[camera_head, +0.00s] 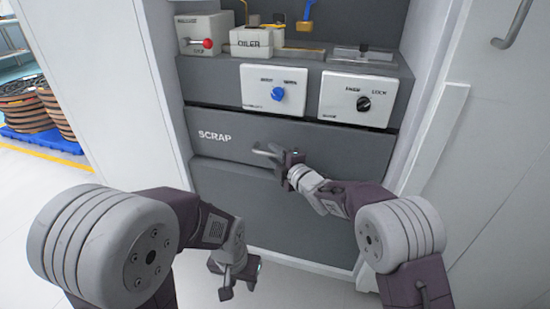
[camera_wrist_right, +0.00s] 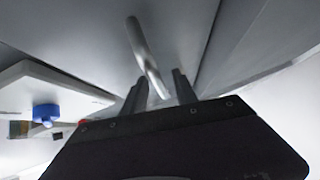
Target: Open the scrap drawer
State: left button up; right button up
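The scrap drawer (camera_head: 215,147) is a wide dark grey front marked "SCRAP", below the control panels. It looks about flush with the grey panel beneath it. Its bar handle (camera_head: 266,152) is partly hidden by my right gripper (camera_head: 284,160). In the right wrist view the handle (camera_wrist_right: 147,58) is a pale round bar running down between the two dark fingertips of my right gripper (camera_wrist_right: 159,86). The fingers are apart, with space visible beside the bar. My left gripper (camera_head: 238,284) hangs low in front of the cabinet, away from the drawer, its fingers apart and empty.
Above the drawer are a white panel with a blue knob (camera_head: 277,94) and one with a black knob (camera_head: 363,103). An oiler box (camera_head: 251,42) stands on the shelf. White cabinet walls flank the drawer. The floor at left (camera_head: 40,190) is clear.

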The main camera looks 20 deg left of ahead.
grip_shut()
dwell(1.4)
